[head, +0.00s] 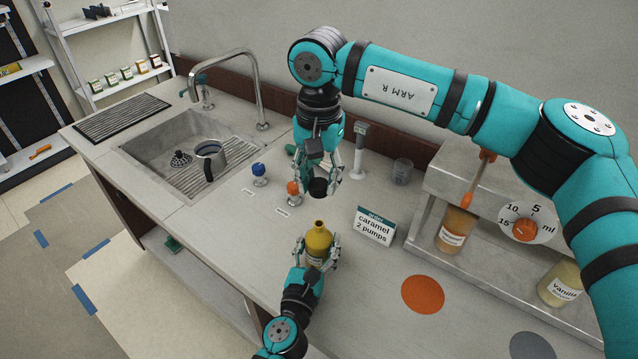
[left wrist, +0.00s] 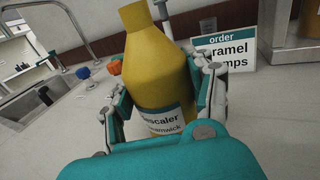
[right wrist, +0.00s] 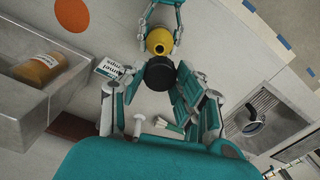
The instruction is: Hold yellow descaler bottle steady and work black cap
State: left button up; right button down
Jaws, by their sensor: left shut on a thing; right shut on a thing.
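The yellow descaler bottle (head: 318,238) stands upright on the counter, its neck open and uncapped. My left gripper (head: 319,256) is shut around its body from the near side. In the left wrist view the bottle (left wrist: 158,75) fills the space between the fingers, with its label partly covered. The black cap (head: 318,187) is off the bottle, held in the air above and behind its mouth. My right gripper (head: 319,176) is shut on the cap and points down. In the right wrist view the cap (right wrist: 160,75) sits between the fingers, with the bottle top (right wrist: 159,40) just beyond.
An order sign (head: 374,226) stands right of the bottle. Orange (head: 294,188) and blue (head: 259,170) knobs stand to the left, near the sink (head: 165,140) with a metal jug (head: 210,155). A caramel-coloured bottle (head: 455,230) stands at the dispenser. Counter around the orange disc (head: 423,294) is clear.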

pick_arm(q)
jog(key=o, duration=1.6)
jog(key=shift+o, duration=0.2)
jog(key=shift+s, duration=0.1)
